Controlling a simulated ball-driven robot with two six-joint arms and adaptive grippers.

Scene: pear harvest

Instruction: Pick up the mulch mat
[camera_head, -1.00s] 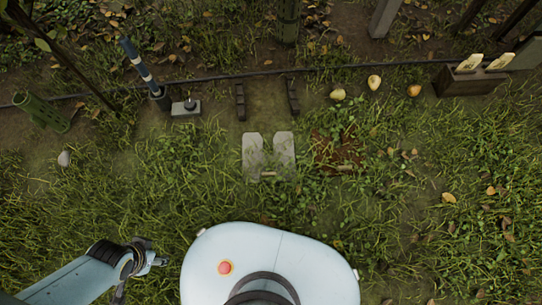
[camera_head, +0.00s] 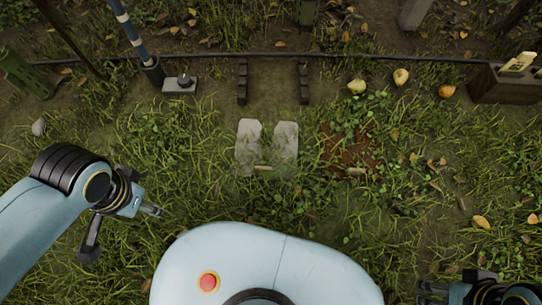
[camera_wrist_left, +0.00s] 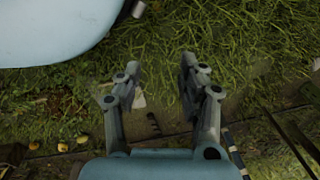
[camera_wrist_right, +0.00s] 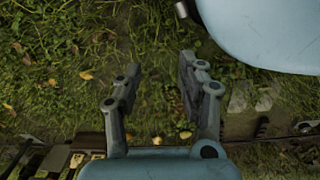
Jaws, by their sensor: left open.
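A reddish-brown patch that looks like the mulch mat (camera_head: 345,148) lies flat in the grass, partly covered by green leaves, with a small pale bar (camera_head: 355,171) at its near edge. Just left of it are two pale grey slabs (camera_head: 284,140) with another small bar at the front. My left gripper (camera_head: 150,209) is over the grass to the left of the slabs, open and empty in the left wrist view (camera_wrist_left: 160,70). My right gripper (camera_head: 428,293) is at the bottom right, well short of the patch; its fingers are apart and empty in the right wrist view (camera_wrist_right: 160,70).
Several yellowish fruits (camera_head: 400,77) lie behind the patch. A dark crate (camera_head: 497,85) stands at the far right. Two dark bars (camera_head: 242,82), a grey block (camera_head: 180,84) and a thin hose (camera_head: 330,55) lie behind the slabs. A blue-striped post (camera_head: 131,33) stands left. Grass around the patch is open.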

